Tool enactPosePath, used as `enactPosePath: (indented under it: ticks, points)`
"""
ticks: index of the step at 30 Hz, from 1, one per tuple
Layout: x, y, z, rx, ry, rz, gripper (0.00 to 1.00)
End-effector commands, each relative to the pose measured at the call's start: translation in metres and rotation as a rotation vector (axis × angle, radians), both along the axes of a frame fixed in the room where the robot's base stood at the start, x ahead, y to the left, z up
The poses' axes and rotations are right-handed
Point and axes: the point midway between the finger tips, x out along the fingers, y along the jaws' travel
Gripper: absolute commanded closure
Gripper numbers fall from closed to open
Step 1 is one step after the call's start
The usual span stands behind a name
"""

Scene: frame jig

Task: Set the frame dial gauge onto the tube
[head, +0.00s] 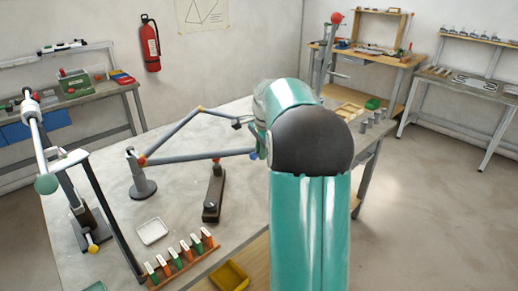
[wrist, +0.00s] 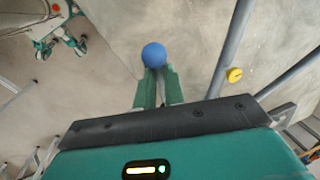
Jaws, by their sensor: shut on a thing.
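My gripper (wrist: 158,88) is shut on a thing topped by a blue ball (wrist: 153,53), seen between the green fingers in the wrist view. It may be the dial gauge, but no dial face shows and its lower part is hidden. The grey tube (wrist: 231,46) runs just right of the fingers, apart from them. A yellow knob (wrist: 234,75) is beside that tube.
A pole fixture (head: 80,205) stands at left. The bare table (head: 185,195) has some room.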

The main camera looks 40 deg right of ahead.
Motion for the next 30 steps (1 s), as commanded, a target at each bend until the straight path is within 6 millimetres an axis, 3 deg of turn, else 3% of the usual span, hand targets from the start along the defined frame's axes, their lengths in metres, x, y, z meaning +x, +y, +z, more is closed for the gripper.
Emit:
enactPosePath:
  ticks: [18,30]
  points:
    - [-0.039,-0.005,0.001,-0.002,-0.001,0.494,1.0]
    - [-0.047,-0.008,0.001,-0.002,-0.002,0.604,1.0]
